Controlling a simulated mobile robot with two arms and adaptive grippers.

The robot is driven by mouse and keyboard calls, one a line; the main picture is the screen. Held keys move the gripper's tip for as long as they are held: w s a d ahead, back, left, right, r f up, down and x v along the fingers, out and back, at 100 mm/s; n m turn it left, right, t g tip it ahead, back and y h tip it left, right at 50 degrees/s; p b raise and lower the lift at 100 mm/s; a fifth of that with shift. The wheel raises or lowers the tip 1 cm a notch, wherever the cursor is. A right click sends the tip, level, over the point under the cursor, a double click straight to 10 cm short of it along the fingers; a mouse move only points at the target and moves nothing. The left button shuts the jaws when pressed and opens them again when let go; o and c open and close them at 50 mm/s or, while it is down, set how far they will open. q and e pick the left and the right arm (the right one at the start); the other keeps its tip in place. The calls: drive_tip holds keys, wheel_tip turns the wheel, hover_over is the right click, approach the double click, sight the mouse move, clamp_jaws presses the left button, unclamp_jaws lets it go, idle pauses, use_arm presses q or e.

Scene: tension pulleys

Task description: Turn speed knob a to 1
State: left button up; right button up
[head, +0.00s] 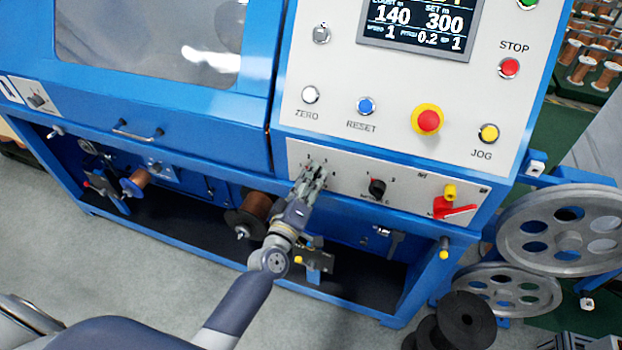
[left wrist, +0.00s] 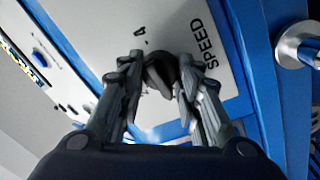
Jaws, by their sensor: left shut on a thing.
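The speed knob (left wrist: 160,72) is dark and sits on the pale panel beside the printed word SPEED in the left wrist view. A printed 4 shows near its upper left. My left gripper (head: 314,174) reaches the lower panel strip in the head view and covers most of the knob there. In the left wrist view its two fingers stand on either side of the knob, shut on it. The pointer mark cannot be made out. The display (head: 417,23) reads speed 1. My right gripper is not in view.
A second black knob (head: 377,187) is to the right on the same strip, with a red lever switch (head: 452,207) beyond it. Above are the blue reset button (head: 366,106) and the red emergency button (head: 428,121). A copper spool (head: 253,212) is below left of the gripper.

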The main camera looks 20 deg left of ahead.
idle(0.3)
use_arm(q)
drive_tip(key=o, duration=1)
drive_tip(key=shift+o, duration=0.2)
drive_tip(key=s, duration=1.2)
drive_tip(key=shift+a+f, duration=0.35)
drive_tip(key=shift+a, duration=0.1)
drive_tip(key=s+f+m+g, duration=0.2)
drive_tip(key=s+f+g, duration=0.15)
drive_tip(key=f, duration=0.75)
drive_tip(key=s+f+m+g, duration=0.2)
drive_tip(key=s+f+m, duration=0.15)
drive_tip(key=f, duration=0.75)
drive_tip(key=s+f+m+g, duration=0.2)
drive_tip(key=s+f+g, duration=0.15)
drive_tip(key=f, duration=0.75)
drive_tip(key=s+a+f+m+g, duration=0.1)
drive_tip(key=s+f+g, duration=0.2)
drive_tip(key=s, duration=0.6)
drive_tip(key=s+a+f+m+g, duration=0.2)
drive_tip(key=s+f, duration=0.6)
drive_tip(key=s, duration=0.2)
drive_tip(key=s+a+f+m+g+y, duration=0.1)
drive_tip(key=s+a+f+m+g, duration=0.1)
drive_tip(key=s+f, duration=0.4)
drive_tip(key=s+g, duration=0.1)
drive_tip(key=s, duration=0.2)
drive_tip(key=shift+s+f+g, duration=0.15)
drive_tip(key=shift+s+g, duration=0.15)
